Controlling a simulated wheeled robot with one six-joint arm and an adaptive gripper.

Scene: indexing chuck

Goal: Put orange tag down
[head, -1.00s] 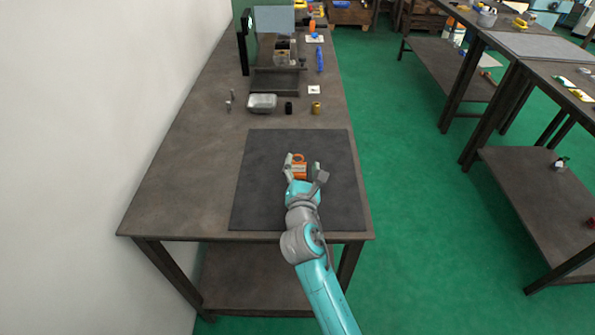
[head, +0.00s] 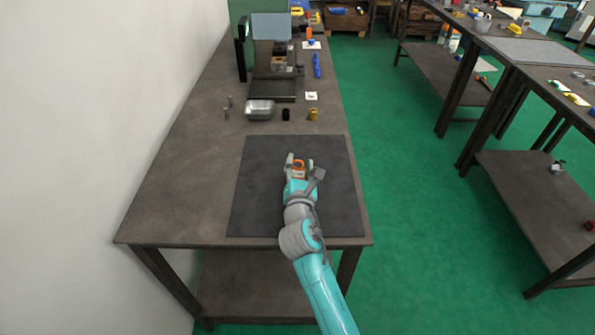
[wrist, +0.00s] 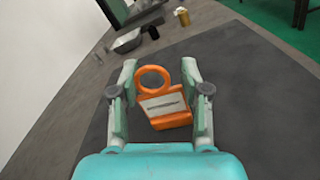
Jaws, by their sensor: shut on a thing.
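The orange tag (wrist: 165,103) has a ring at its far end and a pale label plate with a dark line. It sits between the two fingers of my gripper (wrist: 160,95) in the wrist view, slightly turned. My gripper is shut on it. In the head view the tag (head: 299,170) shows small between the fingers of my gripper (head: 300,166), over the dark mat (head: 255,190). I cannot tell whether the tag touches the mat.
Beyond the mat on the bench (head: 185,190) stand a metal tray (head: 260,109), a black cylinder (head: 286,114) and a yellow-brown cylinder (head: 312,114). A machine (head: 272,70) stands at the back. The mat around my gripper is clear.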

